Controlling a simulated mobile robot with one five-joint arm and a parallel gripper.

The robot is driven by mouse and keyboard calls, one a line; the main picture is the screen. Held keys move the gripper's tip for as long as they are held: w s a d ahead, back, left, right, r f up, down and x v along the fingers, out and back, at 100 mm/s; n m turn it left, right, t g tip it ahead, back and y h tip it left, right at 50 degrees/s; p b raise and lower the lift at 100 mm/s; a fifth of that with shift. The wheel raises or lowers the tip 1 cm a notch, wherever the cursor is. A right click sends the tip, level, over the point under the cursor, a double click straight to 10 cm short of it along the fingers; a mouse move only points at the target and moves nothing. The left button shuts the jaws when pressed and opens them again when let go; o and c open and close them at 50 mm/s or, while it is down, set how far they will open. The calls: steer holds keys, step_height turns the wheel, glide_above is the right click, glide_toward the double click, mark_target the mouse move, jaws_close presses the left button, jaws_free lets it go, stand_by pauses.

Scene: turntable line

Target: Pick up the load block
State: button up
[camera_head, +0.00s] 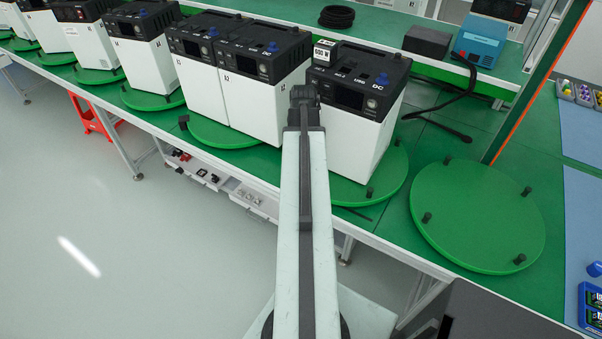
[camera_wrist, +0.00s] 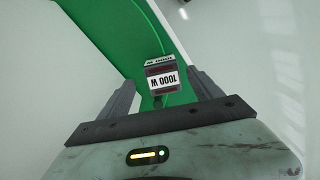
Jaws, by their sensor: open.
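The wrist view shows a small dark block with a white 1000 W label (camera_wrist: 162,78), seen upside down. The labels differ, and I cannot tell whether this is the same block. My gripper (camera_wrist: 163,80) is open, with one finger on each side of the block in the wrist view and clear gaps on both sides. In the head view my arm's dark end is just below and left of the 600 W block; its fingers are not clear.
Several white power stations with black tops stand in a row on green turntables. An empty green turntable (camera_head: 477,215) with black pegs lies right. A blue device (camera_head: 481,40), a black box (camera_head: 427,41) and a coiled cable (camera_head: 337,16) sit behind. A black cable crosses the bench.

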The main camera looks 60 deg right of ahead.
step_height(320, 180, down, 2)
steer(key=shift+w+a+f+b, duration=0.1)
steer(key=shift+w+a+b, duration=0.05)
steer(key=shift+b, duration=0.85)
steer(key=f+b, duration=0.6)
steer(key=shift+w, duration=0.2)
steer(key=shift+r, duration=0.2)
steer(key=shift+c, duration=0.6)
jaws_close()
